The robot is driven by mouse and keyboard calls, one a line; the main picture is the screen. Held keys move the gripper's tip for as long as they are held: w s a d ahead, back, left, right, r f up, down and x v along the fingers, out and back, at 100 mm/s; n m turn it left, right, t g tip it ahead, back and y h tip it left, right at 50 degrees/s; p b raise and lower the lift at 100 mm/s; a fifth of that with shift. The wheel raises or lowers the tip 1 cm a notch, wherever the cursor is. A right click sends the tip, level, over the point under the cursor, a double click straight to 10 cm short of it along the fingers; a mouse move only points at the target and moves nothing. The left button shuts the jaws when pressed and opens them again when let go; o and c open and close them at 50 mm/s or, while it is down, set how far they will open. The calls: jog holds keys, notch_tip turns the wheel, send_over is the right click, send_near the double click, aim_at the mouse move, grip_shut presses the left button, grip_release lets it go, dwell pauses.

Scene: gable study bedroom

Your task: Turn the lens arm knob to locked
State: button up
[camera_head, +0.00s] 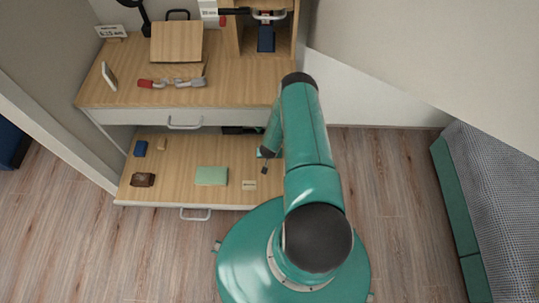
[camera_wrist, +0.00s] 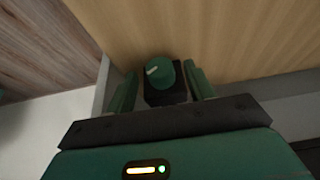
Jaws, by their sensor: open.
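A round green knob (camera_wrist: 160,72) with a white pointer line sits on a dark block (camera_wrist: 165,97) in the wrist view. The pointer line aims toward the left of that picture. My gripper (camera_wrist: 159,76) is open, with one green finger on each side of the knob. I cannot tell whether either finger touches it. In the head view my gripper (camera_head: 264,162) is low over the right end of the pulled-out drawer. The knob cannot be made out clearly there. No lens arm or lock marking can be made out.
The open drawer (camera_head: 170,198) holds a green book (camera_head: 211,176), a brown item (camera_head: 143,180), a blue box (camera_head: 140,148) and small wooden blocks. The desktop (camera_head: 120,75) above bears a red-handled tool (camera_head: 172,83). A bed (camera_head: 500,200) stands right; floor lies between.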

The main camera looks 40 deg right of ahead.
jog(key=shift+w+d+f, duration=0.15)
jog(key=shift+w+f, duration=0.05)
jog(key=shift+f, duration=0.35)
jog(key=shift+c, duration=0.2)
jog(key=c, duration=0.9)
